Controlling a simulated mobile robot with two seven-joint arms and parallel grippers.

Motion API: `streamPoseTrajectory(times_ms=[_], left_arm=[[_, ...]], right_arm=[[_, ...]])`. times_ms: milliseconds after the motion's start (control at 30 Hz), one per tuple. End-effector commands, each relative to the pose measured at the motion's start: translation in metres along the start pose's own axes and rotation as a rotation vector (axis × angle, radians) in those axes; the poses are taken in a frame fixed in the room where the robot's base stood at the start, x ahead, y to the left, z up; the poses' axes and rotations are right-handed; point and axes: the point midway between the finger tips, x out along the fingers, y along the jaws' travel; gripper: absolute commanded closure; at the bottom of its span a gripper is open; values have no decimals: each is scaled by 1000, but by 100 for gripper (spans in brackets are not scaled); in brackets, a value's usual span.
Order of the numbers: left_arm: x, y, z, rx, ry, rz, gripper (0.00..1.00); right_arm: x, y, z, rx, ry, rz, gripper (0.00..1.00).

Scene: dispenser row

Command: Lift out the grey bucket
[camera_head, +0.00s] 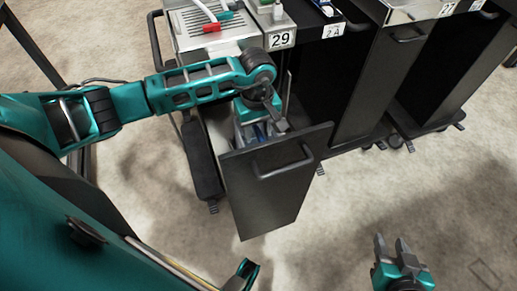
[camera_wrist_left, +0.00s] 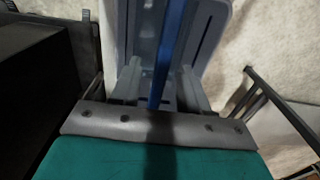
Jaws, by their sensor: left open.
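The grey bucket (camera_wrist_left: 205,35) fills the top middle of the left wrist view. A blue bar (camera_wrist_left: 172,45), which looks like its handle, crosses the view upright. My left gripper (camera_wrist_left: 162,82) is open, with one finger on each side of the bar. In the head view my left gripper (camera_head: 268,122) reaches down into the pulled-out drawer (camera_head: 265,190). The bucket is mostly hidden there by the wrist and drawer front; a bit of blue shows beside the fingers. My right gripper (camera_head: 392,247) is open and empty over the floor at lower right.
The drawer belongs to the dispenser marked 29 (camera_head: 282,40), which has red and teal connectors on top. Another dark dispenser (camera_head: 370,90) stands to its right. The drawer front has a bar handle (camera_head: 283,163). The floor (camera_head: 350,215) in front is clear.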

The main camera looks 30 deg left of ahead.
Motion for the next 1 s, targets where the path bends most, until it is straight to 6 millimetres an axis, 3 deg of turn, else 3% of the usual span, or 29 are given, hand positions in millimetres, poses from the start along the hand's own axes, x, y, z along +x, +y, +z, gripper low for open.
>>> streamPoseTrajectory(times_ms=[100, 367, 833, 1000], left_arm=[[12, 1, 1, 1, -1, 1, 55], [14, 1, 0, 1, 0, 1, 55], [14, 0, 0, 1, 1, 1, 99], [14, 0, 0, 1, 1, 1, 100]], right_arm=[[1, 0, 0, -2, 1, -1, 61], [0, 1, -2, -9, 5, -2, 61], [0, 2, -2, -10, 3, -2, 61], [1, 2, 0, -10, 0, -1, 61]])
